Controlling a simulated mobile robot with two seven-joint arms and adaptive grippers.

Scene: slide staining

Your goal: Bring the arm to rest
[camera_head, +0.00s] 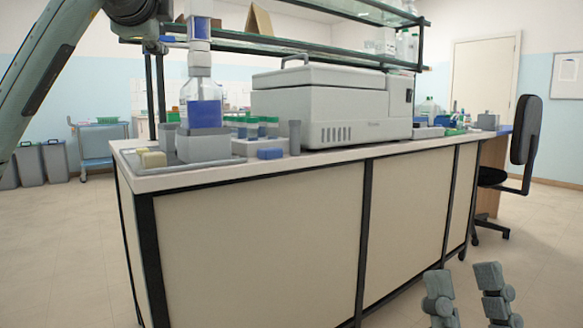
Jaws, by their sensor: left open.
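My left arm (45,60) comes in from the left edge and rises to the top. Its dark grey end, with my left gripper (150,25), is at the upper left, cut by the top edge. The gripper is open with nothing seen in it. It is left of and above a clear bottle with a blue label (204,114), which stands upright in a grey block (203,148) on the bench, apart from it. My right gripper (468,298) shows at the bottom right as two separate fingers pointing up. It is open and empty in front of the bench.
The bench (260,240) fills the middle. On its top (215,172) are a large grey machine (330,105), green-capped containers (262,125) and a blue block (270,154). Glass shelves (270,46) run above. A black chair (524,130) stands at the right.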

